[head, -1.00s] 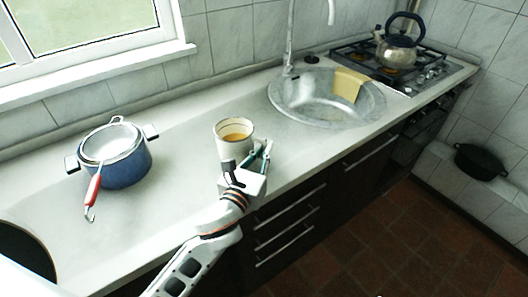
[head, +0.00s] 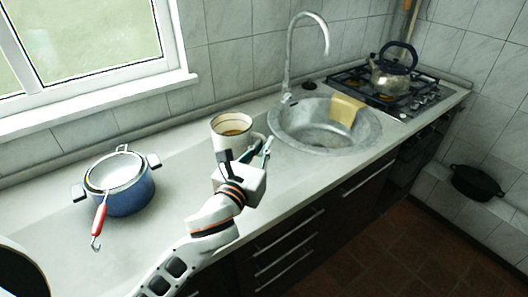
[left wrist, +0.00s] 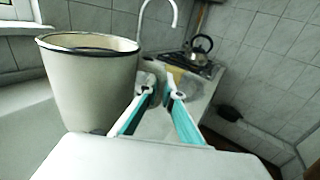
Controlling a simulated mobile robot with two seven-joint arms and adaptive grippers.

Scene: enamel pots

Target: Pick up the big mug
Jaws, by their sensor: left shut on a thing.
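The big mug (head: 231,127) is cream with a dark rim and a brownish inside. It is upright and held above the counter, left of the sink. My left gripper (head: 246,156) is at its near right side, shut on it. In the left wrist view the mug (left wrist: 90,85) fills the left, its body beside the fingers (left wrist: 161,95) rather than between them. The gripped part, likely the handle, is mostly hidden. My right gripper is not in view.
A blue pot (head: 125,197) with a sieve (head: 113,172) and its red handle stands left on the counter (head: 185,165). The round sink (head: 290,125) with a tall tap (head: 291,60) and yellow cloth (head: 345,110) is right. A kettle (head: 391,75) stands on the stove beyond.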

